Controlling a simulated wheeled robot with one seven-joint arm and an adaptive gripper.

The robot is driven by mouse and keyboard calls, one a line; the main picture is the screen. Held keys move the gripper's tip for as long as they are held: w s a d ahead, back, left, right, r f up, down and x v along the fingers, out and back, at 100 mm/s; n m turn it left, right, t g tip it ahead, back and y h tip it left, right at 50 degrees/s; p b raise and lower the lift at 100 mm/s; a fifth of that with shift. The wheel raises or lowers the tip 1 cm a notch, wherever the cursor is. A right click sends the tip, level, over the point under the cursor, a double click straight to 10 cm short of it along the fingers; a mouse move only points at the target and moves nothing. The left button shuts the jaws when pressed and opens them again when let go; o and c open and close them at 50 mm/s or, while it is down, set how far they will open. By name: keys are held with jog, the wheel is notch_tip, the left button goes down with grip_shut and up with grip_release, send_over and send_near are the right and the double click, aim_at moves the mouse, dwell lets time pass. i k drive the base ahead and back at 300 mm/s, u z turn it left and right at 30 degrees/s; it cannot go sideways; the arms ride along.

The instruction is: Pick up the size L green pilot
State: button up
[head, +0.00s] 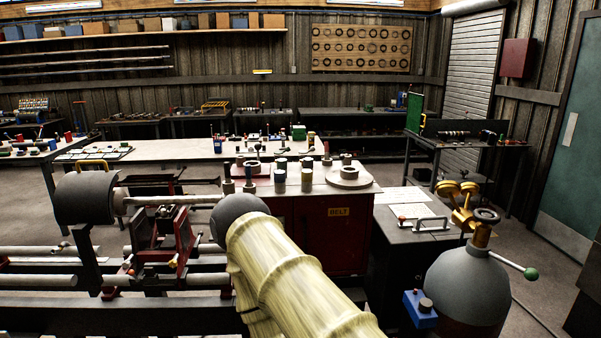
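I cannot single out a size L green pilot in the head view. Several small upright cylinders stand on the pale top of the red cabinet (335,235). One of them is a cylinder with a pale band (307,180), and a similar banded cylinder (280,181) stands to its left. Any size marks are too small to read, and I see no clear green on them. A small green object (298,132) sits on a bench behind; I cannot tell what it is. I do not see my gripper's fingers.
A large ribbed cream cylinder (295,275) blocks the lower middle. The lathe's shaft (175,200) and rails fill the left. A grey dome (466,285) with a green-knobbed handle (530,273) stands at right. A long white table (165,149) lies behind. Some floor shows at far right.

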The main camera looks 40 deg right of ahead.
aim_at(282, 163)
jog(key=z, duration=1)
jog(key=i, duration=0.1)
jog(key=z, duration=0.05)
